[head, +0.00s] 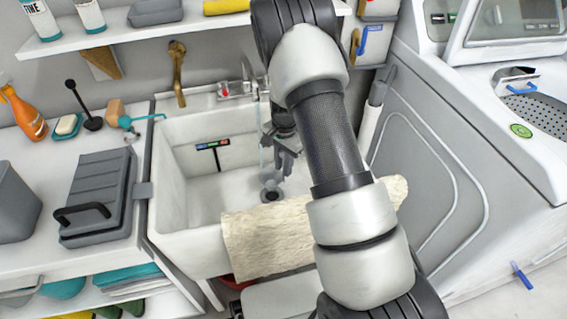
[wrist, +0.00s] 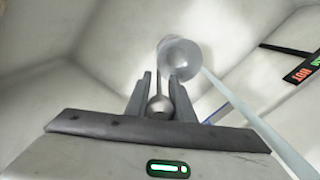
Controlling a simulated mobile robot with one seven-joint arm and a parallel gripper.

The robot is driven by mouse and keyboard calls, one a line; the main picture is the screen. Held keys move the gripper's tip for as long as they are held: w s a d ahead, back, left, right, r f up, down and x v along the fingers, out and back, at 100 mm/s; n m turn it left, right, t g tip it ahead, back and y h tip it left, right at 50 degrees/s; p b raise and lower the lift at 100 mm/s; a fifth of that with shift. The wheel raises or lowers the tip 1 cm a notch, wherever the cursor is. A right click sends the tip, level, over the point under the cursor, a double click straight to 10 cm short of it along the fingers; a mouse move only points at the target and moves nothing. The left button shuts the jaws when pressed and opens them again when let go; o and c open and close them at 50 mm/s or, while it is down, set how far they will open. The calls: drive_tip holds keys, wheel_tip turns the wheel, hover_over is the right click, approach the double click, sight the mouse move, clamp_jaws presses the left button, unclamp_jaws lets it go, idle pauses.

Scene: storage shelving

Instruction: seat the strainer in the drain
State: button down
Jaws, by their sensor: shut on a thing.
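My gripper (head: 284,165) reaches down into the white sink basin (head: 205,200). In the wrist view, its two fingers (wrist: 160,100) are shut on a small round metal knob (wrist: 159,104), which looks like the strainer's handle. A round grey metal piece (wrist: 181,58) shows just beyond the fingertips. I cannot tell whether it is the strainer's body or the drain fitting. In the head view, the dark round drain (head: 270,194) is in the basin floor, just below and left of the fingertips. The strainer's seat is too small and partly hidden to judge.
A thin pale blue stream or cord (head: 262,152) hangs beside my gripper. A beige towel (head: 265,238) drapes over the sink's front edge. The faucet (head: 250,85) stands behind. A washer (head: 435,150) stands right.

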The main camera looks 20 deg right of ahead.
sight(283, 178)
drive_tip(key=shift+f+b, duration=1.35)
drive_tip(key=shift+f, duration=1.1)
drive_tip(key=shift+f, duration=1.15)
idle(0.5)
drive_tip(key=c, duration=1.4)
unclamp_jaws()
drive_tip(key=shift+c, duration=0.2)
